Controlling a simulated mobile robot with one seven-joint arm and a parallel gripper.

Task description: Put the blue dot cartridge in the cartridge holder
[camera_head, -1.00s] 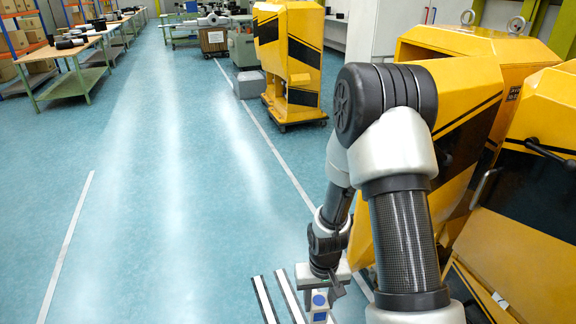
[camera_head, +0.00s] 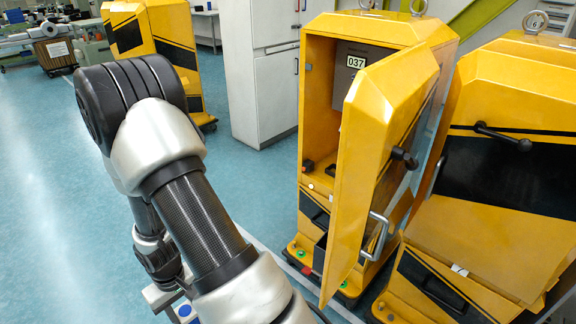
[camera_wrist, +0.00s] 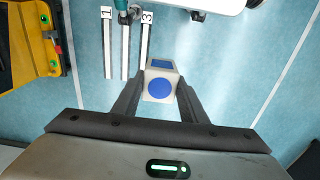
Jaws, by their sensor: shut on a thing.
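The blue dot cartridge (camera_wrist: 160,88) is a pale block with blue marks on two visible faces. In the wrist view my gripper (camera_wrist: 160,80) is shut on it, with one dark finger on each side. In the head view the cartridge's blue dot (camera_head: 185,311) shows at the bottom edge, left of my forearm. My gripper is mostly hidden there. A yellow cabinet (camera_head: 312,130) marked 037 stands right of my arm with its door (camera_head: 385,150) open. Dark fittings (camera_head: 322,170) show inside it. I cannot tell which part is the cartridge holder.
A second yellow cabinet (camera_head: 510,190), closed, stands right of the open one. The open door juts toward me. Grey lockers (camera_head: 262,70) and another yellow cabinet (camera_head: 170,40) stand behind. Clear floor (camera_head: 60,200) lies left. In the wrist view, numbered strips (camera_wrist: 126,50) lie beyond the cartridge.

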